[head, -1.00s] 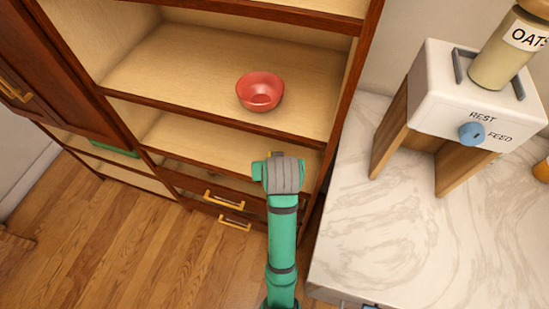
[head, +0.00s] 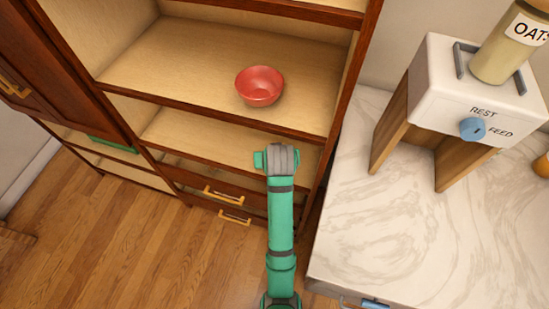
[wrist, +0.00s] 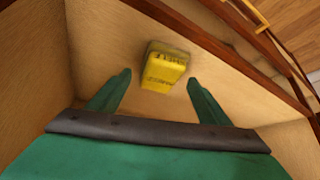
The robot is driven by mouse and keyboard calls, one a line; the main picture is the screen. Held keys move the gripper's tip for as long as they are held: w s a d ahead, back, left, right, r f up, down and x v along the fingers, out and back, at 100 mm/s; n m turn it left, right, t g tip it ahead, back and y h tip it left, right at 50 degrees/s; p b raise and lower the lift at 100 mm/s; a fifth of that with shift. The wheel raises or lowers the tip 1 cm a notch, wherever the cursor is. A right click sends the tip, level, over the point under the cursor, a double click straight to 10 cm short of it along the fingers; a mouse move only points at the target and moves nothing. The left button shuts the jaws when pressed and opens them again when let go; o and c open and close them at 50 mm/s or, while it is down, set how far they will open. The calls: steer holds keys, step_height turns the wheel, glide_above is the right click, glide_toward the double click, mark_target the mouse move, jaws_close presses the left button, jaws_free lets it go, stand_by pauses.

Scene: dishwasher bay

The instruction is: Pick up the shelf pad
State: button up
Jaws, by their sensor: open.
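A yellow block-shaped pad (wrist: 164,67) lies on the wooden shelf board (wrist: 105,45) in the wrist view. It has dark lettering on it that I cannot read clearly. My gripper (wrist: 159,78) is open, with one green finger on each side of the near end of the pad and clear gaps between. The fingers do not hold it. In the head view my arm reaches into the shelf below the red bowl, and it hides the pad and my fingertips.
A red bowl (head: 260,86) sits on the shelf above. Drawers with brass handles (head: 223,197) are below. A marble counter (head: 385,230) with an oats dispenser (head: 470,90) stands at the right. A green item (head: 112,144) lies on a lower left shelf.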

steer(key=shift+w+f, duration=0.3)
steer(key=shift+f, duration=0.1)
steer(key=c, duration=1.4)
steer(key=shift+o, duration=0.2)
steer(key=shift+r, duration=0.25)
